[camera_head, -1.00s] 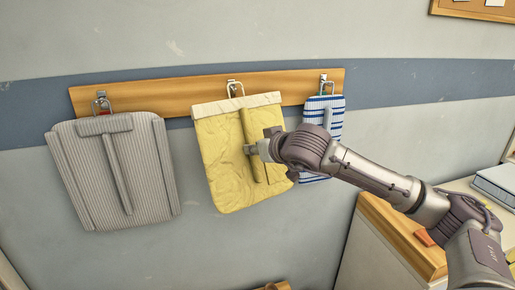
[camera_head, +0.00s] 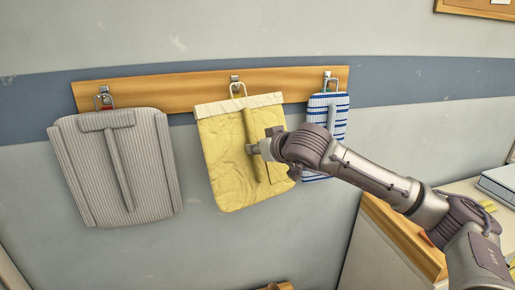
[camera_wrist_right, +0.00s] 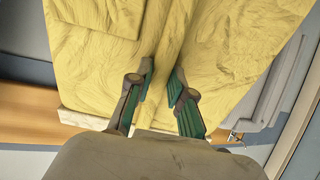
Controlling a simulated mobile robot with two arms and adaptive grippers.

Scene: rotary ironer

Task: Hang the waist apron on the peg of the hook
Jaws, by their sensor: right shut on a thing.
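The waist apron (camera_head: 228,155) is yellow with a cream waistband and hangs flat against the wall, below the middle hook (camera_head: 235,80). A thin wire loop (camera_head: 239,89) rises from its waistband and overlaps that hook; I cannot tell whether it rests on the peg. My right gripper (camera_head: 252,149) is shut on the raised vertical ridge on the apron's front. In the right wrist view the green-padded fingers (camera_wrist_right: 160,75) stand on either side of that ridge, and the cream waistband (camera_wrist_right: 85,120) shows behind them. My left gripper is out of view.
A wooden rail (camera_head: 170,92) carries the hooks. A grey striped piece (camera_head: 118,170) hangs at the left hook, and a blue-and-white striped one (camera_head: 322,112) at the right hook, partly behind my right arm. A wooden-edged counter (camera_head: 400,235) stands at lower right.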

